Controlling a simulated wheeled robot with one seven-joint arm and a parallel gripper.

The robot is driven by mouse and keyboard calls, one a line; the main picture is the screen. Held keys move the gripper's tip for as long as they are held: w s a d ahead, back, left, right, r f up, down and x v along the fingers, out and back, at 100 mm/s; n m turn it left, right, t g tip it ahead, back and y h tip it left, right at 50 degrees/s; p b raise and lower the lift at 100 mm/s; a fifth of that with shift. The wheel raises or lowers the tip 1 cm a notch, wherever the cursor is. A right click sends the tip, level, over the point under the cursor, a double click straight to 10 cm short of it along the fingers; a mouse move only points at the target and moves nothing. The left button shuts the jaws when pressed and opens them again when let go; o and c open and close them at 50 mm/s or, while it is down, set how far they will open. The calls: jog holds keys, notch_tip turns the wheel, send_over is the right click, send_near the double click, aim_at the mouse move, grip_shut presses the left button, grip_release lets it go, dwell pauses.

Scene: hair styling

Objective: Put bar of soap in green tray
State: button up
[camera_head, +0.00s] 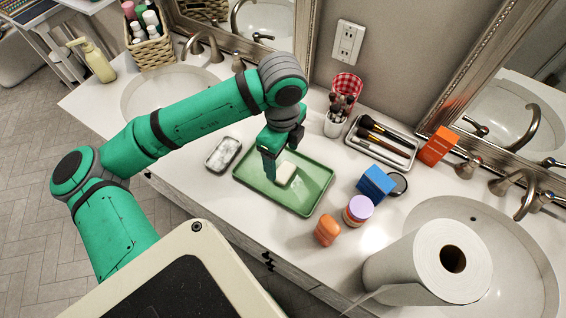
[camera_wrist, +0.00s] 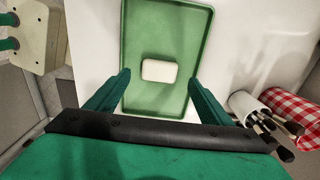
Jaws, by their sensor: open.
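A white bar of soap (camera_head: 285,173) lies in the green tray (camera_head: 310,190) on the counter, near the middle of the tray. The soap also shows in the wrist view (camera_wrist: 159,71), lying flat on the floor of the tray (camera_wrist: 150,30). My gripper (camera_head: 276,174) is over the tray by the soap. In the wrist view my gripper (camera_wrist: 160,88) has its two fingers spread apart, one on each side of the soap. There is a gap between the soap and each finger, so nothing is held.
An empty-looking grey dish (camera_head: 223,154) sits left of the tray. A cup of brushes (camera_head: 334,124), a metal tray of brushes (camera_head: 381,140), a blue box (camera_head: 376,183), stacked round containers (camera_head: 357,210), an orange item (camera_head: 327,230) and a paper towel roll (camera_head: 420,267) stand to the right.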

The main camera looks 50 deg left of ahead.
aim_at(283, 170)
notch_tip(283, 170, up, 6)
jog(key=shift+r, duration=0.15)
dwell(0.7)
